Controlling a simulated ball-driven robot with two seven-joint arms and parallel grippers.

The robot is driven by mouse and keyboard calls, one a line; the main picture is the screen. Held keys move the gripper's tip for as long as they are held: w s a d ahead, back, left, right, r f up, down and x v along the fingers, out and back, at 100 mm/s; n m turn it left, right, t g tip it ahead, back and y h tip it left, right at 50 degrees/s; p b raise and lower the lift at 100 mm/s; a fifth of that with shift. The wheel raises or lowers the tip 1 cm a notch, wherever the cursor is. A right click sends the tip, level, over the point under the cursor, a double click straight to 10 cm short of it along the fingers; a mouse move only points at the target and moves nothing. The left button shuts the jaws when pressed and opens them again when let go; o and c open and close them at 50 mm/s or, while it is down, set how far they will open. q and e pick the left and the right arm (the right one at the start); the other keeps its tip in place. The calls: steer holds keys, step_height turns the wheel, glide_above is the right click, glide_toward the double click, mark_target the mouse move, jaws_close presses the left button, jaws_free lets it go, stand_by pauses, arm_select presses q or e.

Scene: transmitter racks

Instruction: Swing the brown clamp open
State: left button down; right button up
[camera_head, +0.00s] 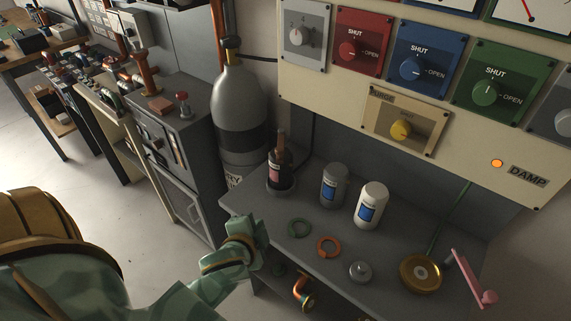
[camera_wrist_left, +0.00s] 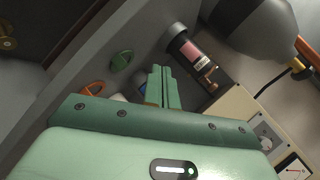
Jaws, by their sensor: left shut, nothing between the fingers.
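I cannot make out for certain which part is the brown clamp. A dark bottle (camera_head: 280,170) with a pink label and a brown neck stands upright at the shelf's back left; it also shows in the left wrist view (camera_wrist_left: 184,46), with its brown neck end (camera_wrist_left: 209,77). An orange-brown ring (camera_head: 329,246) lies on the shelf, right of a green ring (camera_head: 299,228). My left gripper (camera_head: 262,238) is at the shelf's front left edge, shut and empty. Its closed fingers (camera_wrist_left: 163,86) point towards the bottle area, apart from it. My right gripper is out of view.
A grey jar (camera_head: 334,186) and a white jar (camera_head: 371,205) stand on the grey shelf. A brass disc (camera_head: 421,273) and pink lever (camera_head: 470,278) are at the right. A gas cylinder (camera_head: 241,110) stands behind. Copper pipe (camera_head: 303,291) shows below the front edge.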

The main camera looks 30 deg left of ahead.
arm_select(q)
steer(key=w+r+m+t+h, duration=0.2)
steer(key=w+r+m+t, duration=0.4)
steer(key=w+r+t, duration=0.1)
steer(key=shift+w+d+t+h, duration=0.15)
steer(key=shift+w+t+h, duration=0.25)
steer(key=shift+w, duration=0.8)
steer(key=shift+r, duration=0.15)
steer(key=w+a, duration=0.4)
steer(key=w, duration=0.4)
steer(key=shift+w+a, duration=0.15)
steer(key=shift+w, duration=0.1)
steer(key=shift+s+a+m, duration=0.15)
steer(key=shift+m, duration=0.15)
